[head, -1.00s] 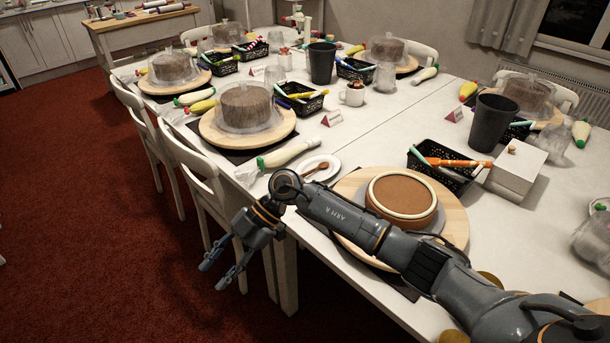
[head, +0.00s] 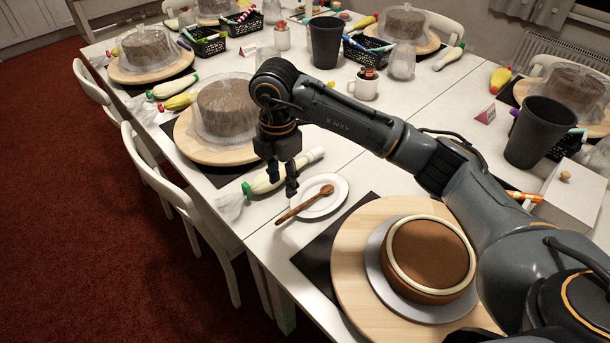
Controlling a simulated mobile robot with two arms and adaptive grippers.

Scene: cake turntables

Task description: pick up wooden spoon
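The wooden spoon (head: 304,205) lies across a small white plate (head: 338,191), its bowl on the plate and its handle reaching past the rim toward the lower left. My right gripper (head: 282,190) points down just above and beside the spoon, over the plate's left side. Its fingers look apart, with nothing seen between them. Whether a fingertip touches the spoon cannot be told. My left gripper is not in view.
A brown cake (head: 428,258) on a round wooden turntable (head: 357,290) stands to the right of the plate. A piping bag (head: 285,172) lies just behind the gripper. A covered cake (head: 222,110) stands farther back. A white chair (head: 185,205) stands at the table's left edge.

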